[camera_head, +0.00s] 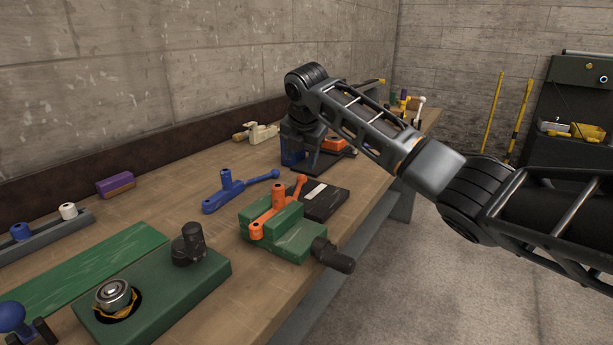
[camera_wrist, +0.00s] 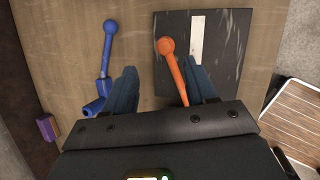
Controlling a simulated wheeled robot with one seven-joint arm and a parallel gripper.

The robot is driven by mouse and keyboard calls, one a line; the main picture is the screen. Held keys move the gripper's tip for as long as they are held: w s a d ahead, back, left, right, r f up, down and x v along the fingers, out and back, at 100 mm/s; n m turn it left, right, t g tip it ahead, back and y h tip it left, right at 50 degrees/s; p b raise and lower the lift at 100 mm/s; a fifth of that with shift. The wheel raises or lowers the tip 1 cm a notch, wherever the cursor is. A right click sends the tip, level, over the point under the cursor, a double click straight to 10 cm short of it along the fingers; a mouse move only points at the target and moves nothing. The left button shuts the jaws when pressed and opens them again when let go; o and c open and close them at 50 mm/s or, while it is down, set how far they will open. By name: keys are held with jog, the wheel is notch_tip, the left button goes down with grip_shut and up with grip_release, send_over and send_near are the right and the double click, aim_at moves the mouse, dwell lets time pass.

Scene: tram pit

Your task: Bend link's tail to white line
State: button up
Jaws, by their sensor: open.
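The orange link (camera_head: 277,202) is held in a green vise (camera_head: 262,215). Its thin tail ends in a ball and points away from the vise. In the wrist view the orange tail (camera_wrist: 174,66) reaches up between my fingers, much closer to the right one, with its ball just left of the white line (camera_wrist: 197,38). That line is on a black plate (camera_wrist: 225,60) beside the vise, also seen in the head view (camera_head: 325,200). My gripper (camera_wrist: 160,80) is open above the bench. The link's clamped end is hidden behind my gripper in the wrist view.
A blue link (camera_head: 235,187) lies loose on the bench (camera_head: 170,203), left of the vise. A green fixture block (camera_head: 160,300) with a black knob stands nearer. The vise handle (camera_head: 333,255) sticks out at the bench's front edge. A purple block (camera_head: 115,184) lies farther left.

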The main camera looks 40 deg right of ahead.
aim_at(302, 176)
jog(key=shift+n, duration=0.3)
jog(key=shift+s+d+x, duration=0.1)
jog(key=shift+s+x, duration=0.05)
jog(key=shift+x, duration=1.75)
jog(key=shift+s+d+x, duration=0.15)
jog(key=shift+x, duration=1.75)
jog(key=shift+f, duration=0.1)
grip_shut()
